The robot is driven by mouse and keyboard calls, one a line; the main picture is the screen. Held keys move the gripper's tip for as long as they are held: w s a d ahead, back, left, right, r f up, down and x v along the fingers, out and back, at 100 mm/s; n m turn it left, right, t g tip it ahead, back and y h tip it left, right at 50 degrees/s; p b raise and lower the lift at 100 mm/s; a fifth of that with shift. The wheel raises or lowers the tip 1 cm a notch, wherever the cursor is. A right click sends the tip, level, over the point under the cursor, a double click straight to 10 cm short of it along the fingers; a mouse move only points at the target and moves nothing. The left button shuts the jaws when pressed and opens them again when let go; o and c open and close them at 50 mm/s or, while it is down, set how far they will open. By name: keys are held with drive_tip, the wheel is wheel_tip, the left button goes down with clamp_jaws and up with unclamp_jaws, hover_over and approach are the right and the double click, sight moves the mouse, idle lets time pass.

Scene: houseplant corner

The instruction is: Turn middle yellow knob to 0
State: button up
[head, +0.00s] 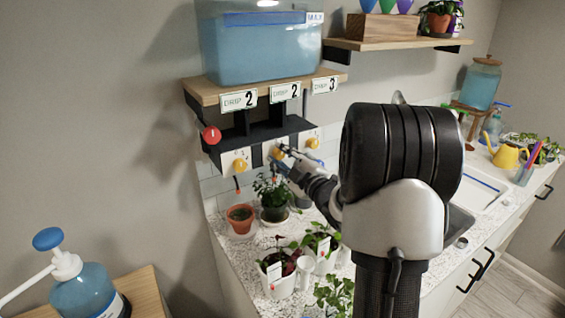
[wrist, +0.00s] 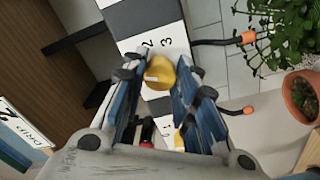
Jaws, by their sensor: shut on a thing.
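My gripper (head: 287,149) is at this knob. In the wrist view the knob (wrist: 159,73) lies between the fingertips of my gripper (wrist: 160,80), which are shut on it. The left yellow knob (head: 239,165) and the right yellow knob (head: 313,142) stand on either side.
A blue water tank (head: 262,48) stands on the wooden shelf (head: 205,90) above. A red ball (head: 211,135) is at the shelf's left end. Potted plants, including a terracotta pot (head: 240,220), stand below on the speckled counter (head: 232,258). Drip tubes with orange tips (wrist: 249,37) hang nearby.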

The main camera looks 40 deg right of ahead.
drive_tip(key=shift+n, duration=2.4)
drive_tip(key=o, duration=1.1)
drive_tip(key=s, duration=1.2)
drive_tip(key=shift+a+f, duration=0.25)
drive_tip(key=shift+w, duration=0.1)
